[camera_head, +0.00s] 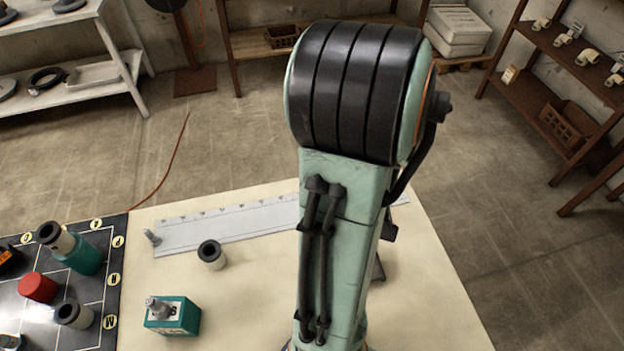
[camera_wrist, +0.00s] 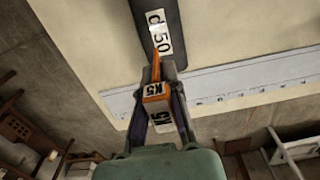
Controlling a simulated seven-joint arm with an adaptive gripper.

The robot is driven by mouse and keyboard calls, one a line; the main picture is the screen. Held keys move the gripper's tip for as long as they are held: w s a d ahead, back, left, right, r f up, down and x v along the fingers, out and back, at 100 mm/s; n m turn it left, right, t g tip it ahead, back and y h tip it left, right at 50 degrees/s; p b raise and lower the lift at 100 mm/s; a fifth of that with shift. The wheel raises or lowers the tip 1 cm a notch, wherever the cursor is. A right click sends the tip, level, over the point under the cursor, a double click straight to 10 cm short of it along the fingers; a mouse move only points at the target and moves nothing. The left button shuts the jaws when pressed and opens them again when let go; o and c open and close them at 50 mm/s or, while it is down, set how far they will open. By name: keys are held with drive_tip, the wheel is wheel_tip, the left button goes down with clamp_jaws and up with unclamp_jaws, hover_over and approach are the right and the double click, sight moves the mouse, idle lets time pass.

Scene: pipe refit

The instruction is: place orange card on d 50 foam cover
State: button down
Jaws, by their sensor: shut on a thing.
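In the wrist view the orange card (camera_wrist: 155,90), with white patches lettered in black, is between the fingers of my gripper (camera_wrist: 158,72). The gripper is shut on it, and an orange edge sticks out past the fingertips. The d 50 foam cover (camera_wrist: 148,8) is a dark strip with a white "d 50" label, just beyond the fingertips at the top. The card's tip appears close to the lower edge of the label; I cannot tell whether they touch. In the head view my arm hides the card, and I cannot make out the cover there.
A long metal ruler (camera_head: 228,225) lies across the pale table (camera_head: 240,300). A small grey-topped cylinder (camera_head: 211,255) and a teal block with a metal fitting (camera_head: 172,315) stand left of my arm. A dark gridded board (camera_head: 100,275) at far left holds several parts.

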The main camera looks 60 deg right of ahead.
wheel_tip(320, 180, down, 9)
drive_tip(key=shift+r, duration=0.1)
idle(0.3)
drive_tip(key=c, duration=1.2)
unclamp_jaws()
drive_tip(key=shift+c, duration=0.2)
